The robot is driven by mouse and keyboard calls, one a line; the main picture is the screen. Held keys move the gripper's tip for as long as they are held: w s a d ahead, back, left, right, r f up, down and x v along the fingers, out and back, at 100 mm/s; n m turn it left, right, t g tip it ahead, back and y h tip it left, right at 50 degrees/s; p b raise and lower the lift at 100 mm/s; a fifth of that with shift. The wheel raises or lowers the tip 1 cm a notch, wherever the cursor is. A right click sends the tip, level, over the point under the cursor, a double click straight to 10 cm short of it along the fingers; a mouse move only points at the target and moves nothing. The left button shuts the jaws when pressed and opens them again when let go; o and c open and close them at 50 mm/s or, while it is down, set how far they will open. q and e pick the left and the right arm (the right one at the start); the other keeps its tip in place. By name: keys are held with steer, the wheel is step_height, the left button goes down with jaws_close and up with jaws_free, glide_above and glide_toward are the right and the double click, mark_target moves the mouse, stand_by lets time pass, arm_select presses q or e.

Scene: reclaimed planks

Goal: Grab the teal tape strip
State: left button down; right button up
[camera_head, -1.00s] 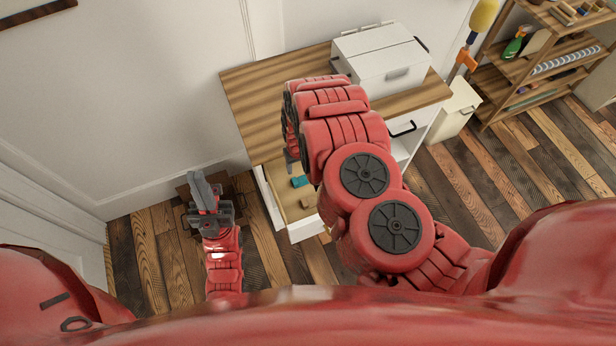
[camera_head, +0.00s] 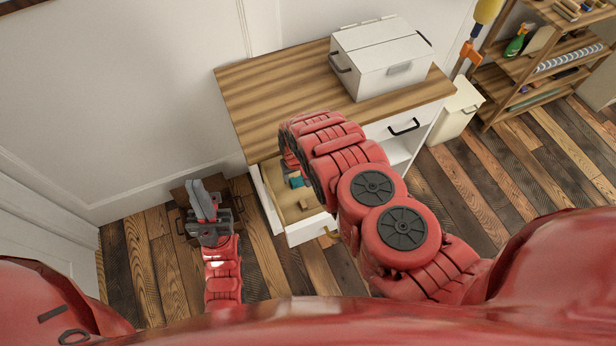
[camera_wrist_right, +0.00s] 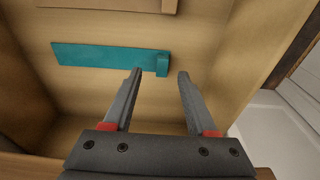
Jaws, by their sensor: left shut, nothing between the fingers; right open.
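The teal tape strip (camera_wrist_right: 105,57) lies flat on the wooden floor of the open drawer (camera_head: 285,213); its right end has a small raised block. In the head view a bit of the teal strip (camera_head: 296,182) shows beside my right arm. My right gripper (camera_wrist_right: 156,78) is open, with its fingers pointing down into the drawer. In the wrist view its fingertips sit near the strip's right end, with nothing between them; whether they touch the strip I cannot tell. My left gripper (camera_head: 202,200) is shut and empty, left of the drawer.
The drawer's side wall (camera_wrist_right: 265,50) is close to the right finger. Another flat tan piece (camera_wrist_right: 110,4) lies beyond the strip. A white box (camera_head: 380,60) stands on the wooden cabinet top (camera_head: 270,100). A brown box-like thing (camera_head: 180,195) is by my left gripper.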

mark_target(293, 181)
steer(key=shift+w+a+f, duration=0.15)
steer(key=shift+a+f, duration=0.05)
steer(key=shift+f, duration=0.3)
steer(key=shift+w+a+f, duration=0.15)
steer(key=shift+f, duration=0.35)
steer(key=shift+w+f+b, duration=0.1)
steer(key=shift+f+b, duration=0.45)
steer(key=shift+f, duration=0.45)
jaws_close()
